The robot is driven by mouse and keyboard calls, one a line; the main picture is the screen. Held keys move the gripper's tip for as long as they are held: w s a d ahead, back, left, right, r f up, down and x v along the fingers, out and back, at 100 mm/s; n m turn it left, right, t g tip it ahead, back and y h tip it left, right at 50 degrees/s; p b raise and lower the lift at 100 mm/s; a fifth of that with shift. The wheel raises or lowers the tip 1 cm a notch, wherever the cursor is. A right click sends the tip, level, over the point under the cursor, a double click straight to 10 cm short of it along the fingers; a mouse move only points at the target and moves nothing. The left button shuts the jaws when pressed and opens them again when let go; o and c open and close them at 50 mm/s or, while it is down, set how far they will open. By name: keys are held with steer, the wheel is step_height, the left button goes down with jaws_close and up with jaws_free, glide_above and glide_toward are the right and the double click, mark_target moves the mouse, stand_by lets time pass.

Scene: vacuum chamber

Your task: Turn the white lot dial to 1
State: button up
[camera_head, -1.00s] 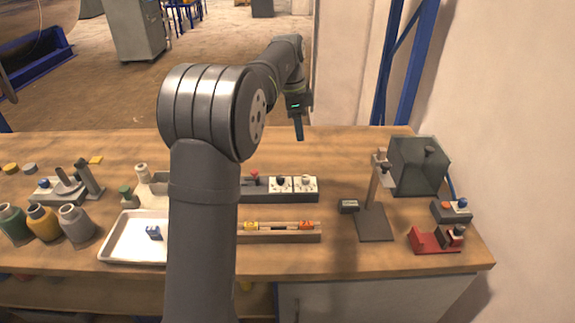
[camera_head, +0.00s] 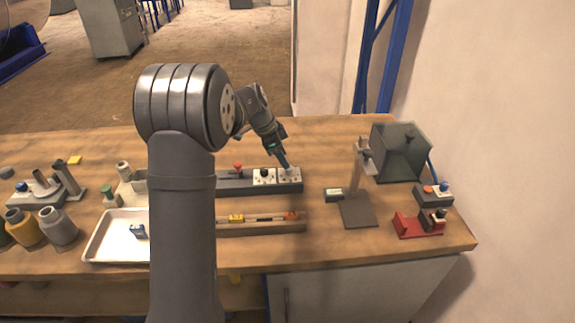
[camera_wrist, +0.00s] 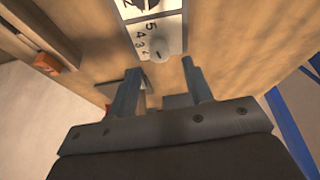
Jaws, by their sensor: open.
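The white lot dial (camera_wrist: 160,46) shows in the wrist view as a pale round knob on a white plate, with a short dark mark on it. Printed digits, 5, 4 and 3 among them, run along one side of the knob; the rest is too small or covered to read. In the head view its white plate (camera_head: 291,179) is at the right end of the dark control bar, partly hidden by my fingers. My gripper (camera_wrist: 162,86) is open and empty, its fingers pointing down toward the dial. In the head view my gripper (camera_head: 286,164) is right at the dial; I cannot tell whether it touches.
A second white plate with a black knob (camera_head: 264,175) and a red knob (camera_head: 238,167) are to the left on the same bar. A wooden rail (camera_head: 262,227) with yellow and orange blocks lies in front. A grey stand (camera_head: 359,210) is to the right.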

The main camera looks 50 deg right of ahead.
mark_target(289, 171)
steer(key=shift+x, duration=2.3)
steer(key=shift+c, duration=0.3)
steer(key=shift+r, duration=0.1)
steer(key=c, duration=0.9)
